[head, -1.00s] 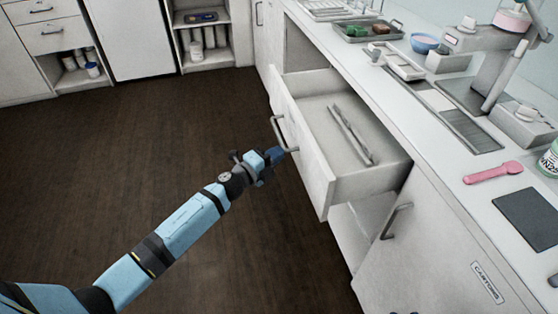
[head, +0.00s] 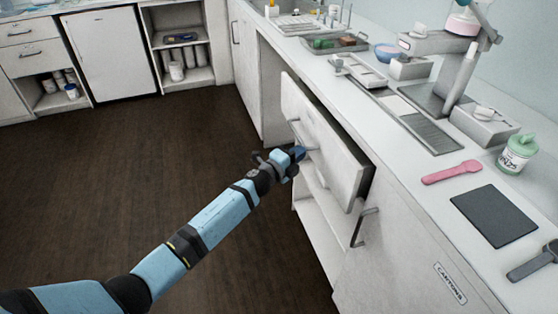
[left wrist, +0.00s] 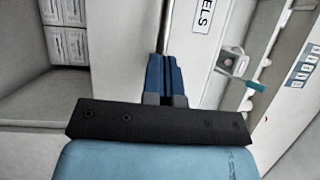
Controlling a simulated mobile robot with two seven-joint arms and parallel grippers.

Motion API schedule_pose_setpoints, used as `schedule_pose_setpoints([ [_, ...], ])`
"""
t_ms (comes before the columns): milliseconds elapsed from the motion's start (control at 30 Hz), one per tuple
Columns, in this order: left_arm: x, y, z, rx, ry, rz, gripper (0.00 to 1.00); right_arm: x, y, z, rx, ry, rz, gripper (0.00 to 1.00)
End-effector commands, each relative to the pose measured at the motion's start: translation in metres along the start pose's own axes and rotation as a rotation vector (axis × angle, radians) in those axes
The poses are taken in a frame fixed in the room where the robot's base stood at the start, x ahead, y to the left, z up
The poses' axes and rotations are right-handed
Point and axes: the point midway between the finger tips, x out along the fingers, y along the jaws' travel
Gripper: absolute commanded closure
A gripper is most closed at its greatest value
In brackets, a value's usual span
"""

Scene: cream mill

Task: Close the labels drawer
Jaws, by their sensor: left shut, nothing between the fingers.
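The labels drawer (head: 328,145) is under the counter in the head view. Its white front stands a little out from the cabinet, with a dark gap along its top and right edge. Its grey handle (head: 302,137) is on the front. My left gripper (head: 299,153) is shut and empty at the drawer front, by the handle; I cannot tell if it touches. In the left wrist view the blue fingers (left wrist: 163,76) are together, beside a label ending in "ELS" (left wrist: 204,14) on the front. My right gripper is not in view.
The counter (head: 400,140) above holds a tray (head: 335,42), a pink scoop (head: 451,172) and a dark mat (head: 495,215). An open shelf (head: 318,225) is below the drawer. A cartons cabinet (head: 400,255) stands to the right. The dark floor (head: 130,190) is clear.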

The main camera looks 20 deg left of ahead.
Motion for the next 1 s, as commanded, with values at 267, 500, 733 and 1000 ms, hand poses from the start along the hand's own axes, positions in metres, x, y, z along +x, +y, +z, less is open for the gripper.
schedule_pose_setpoints([
  [267, 0.039, 0.004, -0.019, -0.001, 0.0, 0.0, 1.0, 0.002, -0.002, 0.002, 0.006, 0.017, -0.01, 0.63],
  [500, 0.051, 0.004, -0.025, 0.0, 0.0, 0.0, 1.0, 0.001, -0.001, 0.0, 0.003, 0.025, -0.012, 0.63],
  [733, 0.053, 0.002, -0.027, 0.0, 0.001, -0.002, 1.0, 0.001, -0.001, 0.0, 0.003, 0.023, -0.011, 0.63],
  [1000, 0.053, 0.0, -0.027, -0.001, 0.002, -0.005, 1.0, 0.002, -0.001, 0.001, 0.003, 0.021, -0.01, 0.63],
])
